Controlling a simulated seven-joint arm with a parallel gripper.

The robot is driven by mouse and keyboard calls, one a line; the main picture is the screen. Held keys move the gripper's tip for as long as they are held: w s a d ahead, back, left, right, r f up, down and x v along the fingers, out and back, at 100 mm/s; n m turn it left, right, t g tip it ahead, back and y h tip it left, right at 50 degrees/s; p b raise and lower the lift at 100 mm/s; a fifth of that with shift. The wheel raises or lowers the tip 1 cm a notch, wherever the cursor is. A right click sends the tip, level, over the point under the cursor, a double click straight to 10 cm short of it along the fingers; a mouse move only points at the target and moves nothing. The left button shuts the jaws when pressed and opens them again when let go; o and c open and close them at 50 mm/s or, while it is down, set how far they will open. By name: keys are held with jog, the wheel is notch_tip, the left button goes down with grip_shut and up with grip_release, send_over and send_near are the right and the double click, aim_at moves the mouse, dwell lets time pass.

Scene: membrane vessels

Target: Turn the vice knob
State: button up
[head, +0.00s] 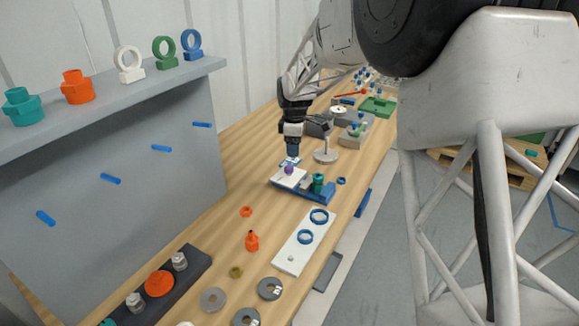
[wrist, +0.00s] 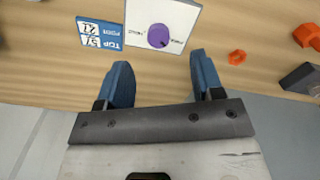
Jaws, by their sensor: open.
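A round purple knob (head: 289,169) sits on a white plate (head: 287,180) on the wooden bench. It also shows in the wrist view (wrist: 158,35), with a small dark mark at its lower right edge and print on the plate beside it. I take it for the vice knob. My gripper (head: 292,153) is just behind the knob in the head view. In the wrist view its two blue fingers (wrist: 161,65) are apart and empty. The knob lies ahead of the gap between them, and no contact shows.
A blue base (head: 318,194) with a green part (head: 318,182) stands beside the plate. A blue-and-white label card (wrist: 101,33) lies left of the plate in the wrist view. An orange nut (wrist: 237,57) lies to the right. A grey shelf panel (head: 120,170) stands at left.

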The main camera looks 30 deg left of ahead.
aim_at(289, 167)
jog(key=shift+a+f, duration=0.25)
jog(key=shift+a, duration=0.2)
jog(key=shift+a+f, duration=0.2)
jog(key=shift+a, duration=0.25)
jog(key=shift+f, duration=0.2)
jog(key=shift+f, duration=3.75)
jog(key=shift+c, duration=0.2)
jog(key=c, duration=0.9)
